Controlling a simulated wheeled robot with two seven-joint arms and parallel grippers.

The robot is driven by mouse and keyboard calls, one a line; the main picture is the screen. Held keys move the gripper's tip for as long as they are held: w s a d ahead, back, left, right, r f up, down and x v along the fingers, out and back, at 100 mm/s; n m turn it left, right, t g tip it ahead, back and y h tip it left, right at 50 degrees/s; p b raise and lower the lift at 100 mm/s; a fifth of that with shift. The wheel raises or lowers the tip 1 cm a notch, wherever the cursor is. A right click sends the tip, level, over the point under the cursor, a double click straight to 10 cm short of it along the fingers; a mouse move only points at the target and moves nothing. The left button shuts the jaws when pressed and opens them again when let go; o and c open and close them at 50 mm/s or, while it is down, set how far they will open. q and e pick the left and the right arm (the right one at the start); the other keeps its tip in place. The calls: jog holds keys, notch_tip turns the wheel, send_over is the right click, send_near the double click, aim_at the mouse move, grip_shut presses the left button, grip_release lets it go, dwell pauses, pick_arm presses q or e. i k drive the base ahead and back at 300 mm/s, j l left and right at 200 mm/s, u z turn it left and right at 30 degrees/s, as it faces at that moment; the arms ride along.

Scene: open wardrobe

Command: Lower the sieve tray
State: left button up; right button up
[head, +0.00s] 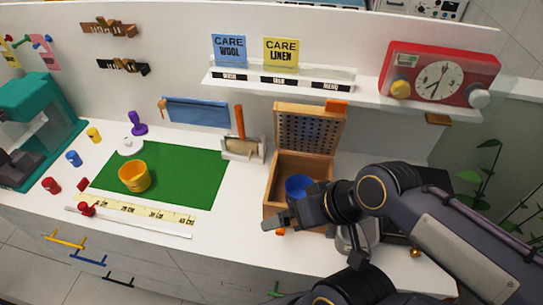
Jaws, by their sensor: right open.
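The sieve tray (308,129) is a wooden frame with a dark perforated panel. It stands raised at the back of an open wooden box (285,185), with an orange tab (336,105) at its upper right corner. A blue cup (299,187) sits inside the box. My right gripper (283,220) is open, in front of the box and over its front edge. It is apart from the raised tray and hides part of the box's front and right side. My left gripper is not in view.
A small framed holder with an orange handle (239,124) stands left of the box. A green mat (185,185) carries a yellow cup (135,176). A ruler (130,212) lies along the front.

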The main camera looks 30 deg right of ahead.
aim_at(300, 128)
jog(key=z, duration=1.35)
